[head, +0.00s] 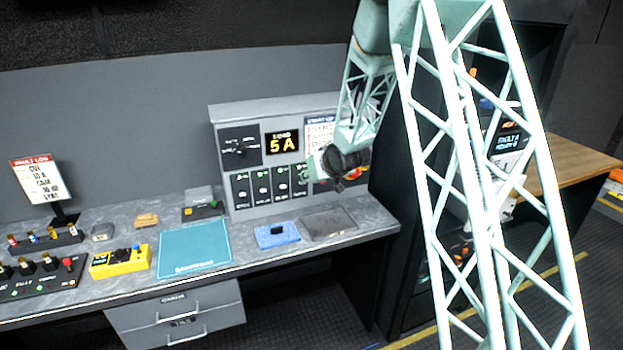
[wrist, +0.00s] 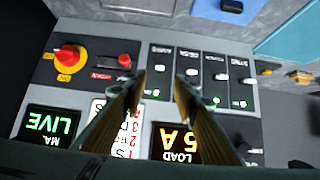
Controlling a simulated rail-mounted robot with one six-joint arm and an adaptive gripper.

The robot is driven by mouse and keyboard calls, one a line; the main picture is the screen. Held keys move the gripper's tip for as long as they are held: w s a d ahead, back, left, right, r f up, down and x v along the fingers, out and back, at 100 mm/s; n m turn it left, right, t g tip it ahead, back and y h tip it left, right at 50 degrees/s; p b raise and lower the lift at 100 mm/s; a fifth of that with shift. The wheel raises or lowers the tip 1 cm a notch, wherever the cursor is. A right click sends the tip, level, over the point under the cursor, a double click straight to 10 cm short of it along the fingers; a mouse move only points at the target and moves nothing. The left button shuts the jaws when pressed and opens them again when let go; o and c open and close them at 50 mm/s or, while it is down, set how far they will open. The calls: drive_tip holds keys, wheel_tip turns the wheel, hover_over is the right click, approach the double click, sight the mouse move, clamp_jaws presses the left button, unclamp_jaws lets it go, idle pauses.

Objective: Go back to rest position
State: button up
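My gripper (wrist: 160,80) is in front of the grey control panel, its two fingers apart with nothing between them. In the head view my gripper (head: 338,168) hangs before the panel's right half, above the worktop. The panel (head: 262,112) stands at the back of the worktop and appears upside down in the wrist view. It bears a lit "5 A" load display (head: 282,143), a row of breaker switches (head: 262,188) and a start-up card (head: 320,128). The wrist view also shows a red rotary knob on yellow (wrist: 68,58), a red button (wrist: 124,60) and a green "LIVE" display (wrist: 48,125).
The worktop (head: 120,270) carries a teal mat (head: 195,248), a blue item (head: 277,235), a grey tray (head: 328,222), a yellow box (head: 120,262) and a fault log sign (head: 41,180). A black rack (head: 395,200) stands right of it. My lattice arm hides part of the right side.

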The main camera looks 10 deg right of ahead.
drive_tip(key=shift+r, duration=0.1)
drive_tip(key=s+d+r+g+h+b, duration=0.1)
drive_tip(key=s+r, duration=0.5)
drive_tip(key=s, duration=0.4)
drive_tip(key=s+d+r+m+g+b, duration=0.1)
drive_tip(key=s+r, duration=0.6)
drive_tip(key=s, duration=0.3)
drive_tip(key=s+d+r+g+h+b, duration=0.1)
drive_tip(key=s+r, duration=0.5)
drive_tip(key=s, duration=0.4)
drive_tip(key=s+a+g+b, duration=0.1)
drive_tip(key=s+a, duration=0.1)
drive_tip(key=s, duration=1.7)
drive_tip(key=s+a+g+b, duration=0.1)
drive_tip(key=s+a+g, duration=0.1)
drive_tip(key=s, duration=1.8)
drive_tip(key=shift+a+m+y+b, duration=0.15)
drive_tip(key=shift+m+y+b, duration=0.15)
drive_tip(key=shift+b, duration=0.1)
drive_tip(key=shift+f, duration=0.1)
